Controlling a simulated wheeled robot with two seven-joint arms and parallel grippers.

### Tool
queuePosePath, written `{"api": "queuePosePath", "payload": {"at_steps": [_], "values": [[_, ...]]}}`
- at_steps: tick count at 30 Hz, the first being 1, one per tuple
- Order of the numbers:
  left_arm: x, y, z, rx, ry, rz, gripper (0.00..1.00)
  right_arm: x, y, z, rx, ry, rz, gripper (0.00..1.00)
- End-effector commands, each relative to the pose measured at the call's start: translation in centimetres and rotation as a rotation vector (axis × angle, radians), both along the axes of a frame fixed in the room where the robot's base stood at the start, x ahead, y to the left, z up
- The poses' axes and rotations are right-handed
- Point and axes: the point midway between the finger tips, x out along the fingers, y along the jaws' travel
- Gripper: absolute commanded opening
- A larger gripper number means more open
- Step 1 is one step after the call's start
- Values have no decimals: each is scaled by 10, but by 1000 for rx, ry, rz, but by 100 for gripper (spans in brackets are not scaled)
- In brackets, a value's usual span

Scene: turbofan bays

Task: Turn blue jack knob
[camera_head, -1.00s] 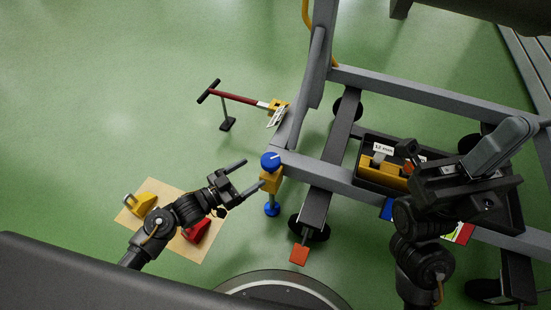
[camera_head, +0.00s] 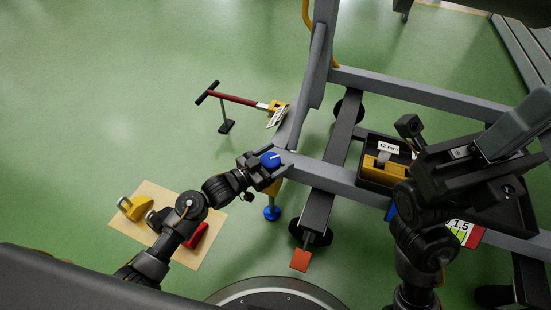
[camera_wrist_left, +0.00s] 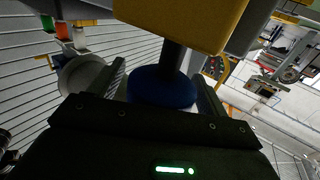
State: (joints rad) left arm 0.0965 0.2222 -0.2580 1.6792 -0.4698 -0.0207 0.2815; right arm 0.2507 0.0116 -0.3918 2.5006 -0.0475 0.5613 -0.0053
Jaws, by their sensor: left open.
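The blue jack knob (camera_head: 270,160) sits on top of the yellow jack body (camera_head: 273,186) at the corner of the grey frame. A white line marks its top. My left gripper (camera_head: 274,163) is open around the knob, with a finger on either side. In the left wrist view the knob (camera_wrist_left: 162,88) lies between the two fingers, below the yellow block (camera_wrist_left: 185,22). Whether the fingers touch it I cannot tell. A blue foot (camera_head: 271,213) shows under the jack. My right gripper (camera_head: 445,165) is over the frame at the right; its jaws are unclear.
Grey frame beams (camera_head: 352,186) run right of the knob. A dark tray (camera_head: 367,148) with a yellow block and a "12 mm" label sits there. A red-handled tool (camera_head: 236,98) stands behind. A tan mat (camera_head: 212,240) with yellow and red chocks lies under my left arm.

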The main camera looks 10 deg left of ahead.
Motion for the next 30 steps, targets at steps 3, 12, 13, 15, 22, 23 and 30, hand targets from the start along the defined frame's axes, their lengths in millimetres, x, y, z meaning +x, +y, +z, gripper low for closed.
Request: {"api": "queuePosePath", "payload": {"at_steps": [3, 12, 13, 15, 22, 23, 30], "values": [[0, 0, 0, 0, 0, 0, 65, 0, 0, 0, 0, 0, 0, 0], [0, 0, 0, 0, 0, 0, 32, 0, 0, 0, 0, -1, 0, 0], [0, 0, 0, 0, 0, -1, 32, 0, 0, 0, 0, -1, 0, 0], [0, 0, 0, 0, 0, -6, 32, 0, 0, 0, 1, -2, 0, 0], [0, 0, 0, 3, -1, -73, 32, 0, -1, 1, 4, 0, -2, 0], [0, 0, 1, 3, -1, -89, 32, 0, -1, 1, 4, 1, -3, 0], [-2, -1, -1, 5, -2, -275, 32, 2, -3, -5, 6, 15, -8, 0]]}}
